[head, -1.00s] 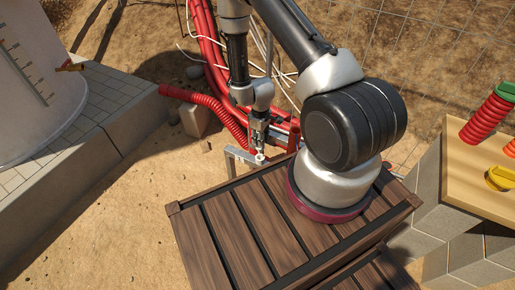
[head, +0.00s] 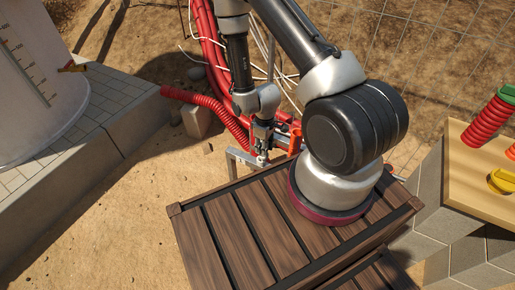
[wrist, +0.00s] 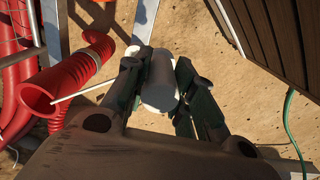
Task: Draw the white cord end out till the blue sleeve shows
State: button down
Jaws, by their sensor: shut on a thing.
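The white cord (wrist: 82,91) comes out of the flared red mouth of a corrugated conduit (wrist: 36,97) at the left of the wrist view and runs to my gripper (wrist: 158,72). My gripper is shut on a pale grey and white cylindrical piece (wrist: 160,82), which looks like the cord end. The join is hidden behind the left finger. I see no blue sleeve on the visible stretch of cord. In the head view my gripper (head: 262,157) is low beside a grey metal bracket (head: 232,163), and the cord is too small to tell there.
The dark slatted wooden platform (head: 235,225) is close to the gripper's right. Red pipes (head: 207,45) and thin white lines stand behind it. An orange piece (head: 295,138) is just right of the gripper. A green hose (wrist: 289,125) lies at the right. Bare sand lies left.

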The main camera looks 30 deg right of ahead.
jog(key=shift+s+a+r, duration=0.15)
jog(key=shift+s+r, duration=0.05)
jog(key=shift+s, duration=0.35)
jog(key=shift+s+a+r, duration=0.15)
jog(key=shift+s, duration=0.35)
